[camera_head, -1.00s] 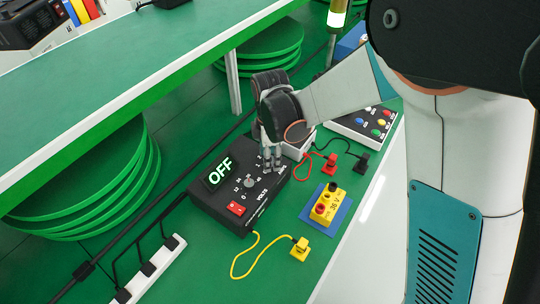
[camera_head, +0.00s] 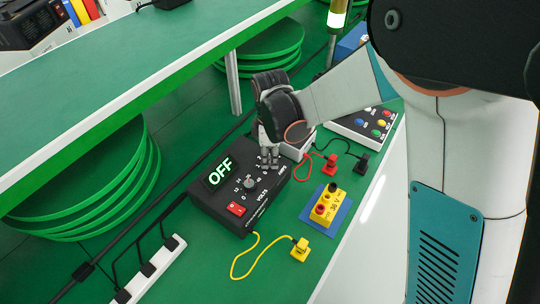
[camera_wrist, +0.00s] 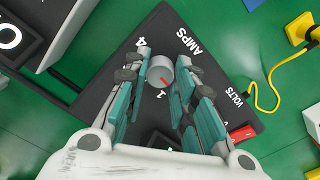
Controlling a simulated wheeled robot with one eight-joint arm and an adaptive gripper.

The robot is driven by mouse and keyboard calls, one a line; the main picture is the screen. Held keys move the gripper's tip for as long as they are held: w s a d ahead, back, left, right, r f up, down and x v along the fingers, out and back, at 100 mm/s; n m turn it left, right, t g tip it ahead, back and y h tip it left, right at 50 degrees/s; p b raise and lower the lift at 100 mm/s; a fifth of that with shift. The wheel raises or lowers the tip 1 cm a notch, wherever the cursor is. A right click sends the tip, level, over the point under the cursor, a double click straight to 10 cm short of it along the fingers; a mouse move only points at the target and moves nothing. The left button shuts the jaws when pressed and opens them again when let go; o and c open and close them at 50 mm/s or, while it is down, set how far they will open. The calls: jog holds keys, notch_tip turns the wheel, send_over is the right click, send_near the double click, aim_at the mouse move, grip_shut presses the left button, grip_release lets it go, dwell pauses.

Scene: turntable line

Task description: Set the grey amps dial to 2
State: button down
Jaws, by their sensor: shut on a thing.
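The black power supply box (camera_head: 217,205) lies on the green table, its lit display reading OFF. The grey amps dial (camera_wrist: 160,70) has a red pointer line that slants down and right in the wrist view. My gripper (camera_wrist: 159,62) is shut on the grey amps dial, one finger on each side. In the head view my gripper (camera_head: 269,158) comes down on the box's far right end and hides this dial. The grey volts dial (camera_head: 250,183) stands clear nearby.
A red switch (camera_head: 236,209) sits on the box's front. A yellow 36 V block (camera_head: 329,206), a yellow plug (camera_head: 300,249) with its cable, and a red plug (camera_head: 331,165) lie to the right. A green shelf (camera_head: 130,60) overhangs at the left.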

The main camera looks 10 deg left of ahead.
jog(key=m, duration=0.4)
jog(key=shift+m, duration=0.3)
jog(key=m, duration=0.9)
jog(key=shift+m, duration=1.8)
jog(key=c, duration=1.3)
grip_release()
